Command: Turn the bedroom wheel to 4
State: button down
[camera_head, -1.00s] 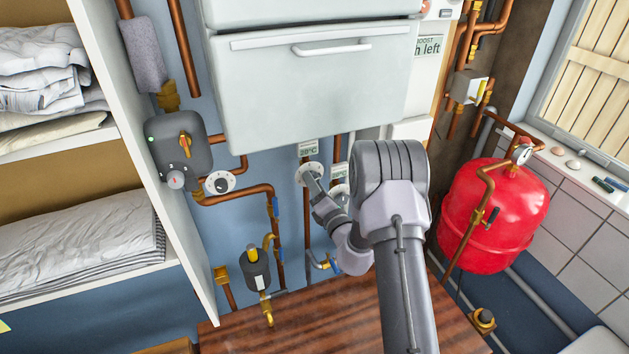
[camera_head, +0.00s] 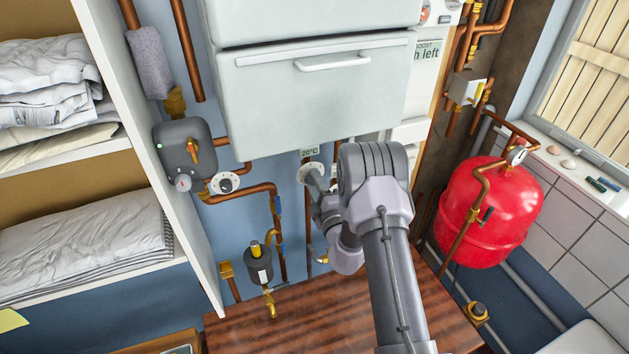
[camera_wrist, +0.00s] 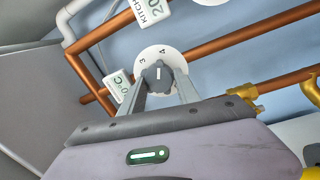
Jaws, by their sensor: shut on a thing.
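A heating wheel has a white disc (camera_wrist: 144,52) and a dark grey knob (camera_wrist: 158,74) with a white pointer mark. The numbers 3 and 4 show on the disc, and the mark points up the picture, close to the 4. My gripper (camera_wrist: 160,83) is shut on the knob, one finger on each side. In the head view the wheel's white disc (camera_head: 305,170) shows under a 20°C tag (camera_head: 309,152), partly covered by my gripper (camera_head: 315,184). In the wrist view the tag (camera_wrist: 119,86) beside the wheel shows only its temperature; the room name is unreadable.
A second tag, starting "KITCH" (camera_wrist: 150,8), is beside another white disc (camera_wrist: 212,1). Copper pipes (camera_wrist: 240,35) run past the wheel. A white cabinet (camera_head: 315,95) hangs above, a wooden worktop (camera_head: 290,320) lies below, and a red tank (camera_head: 490,215) is at right.

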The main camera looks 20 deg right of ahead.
jog(key=shift+m, duration=0.5)
jog(key=c, duration=0.9)
grip_release()
jog(key=s+b, duration=0.1)
jog(key=s, duration=0.4)
jog(key=s+f+b, duration=0.1)
jog(key=s+b, duration=0.1)
jog(key=s, duration=0.4)
jog(key=s+a+b, duration=0.1)
jog(key=s+b, duration=0.1)
jog(key=s, duration=0.4)
jog(key=shift+s+f, duration=0.15)
jog(key=shift+s, duration=0.05)
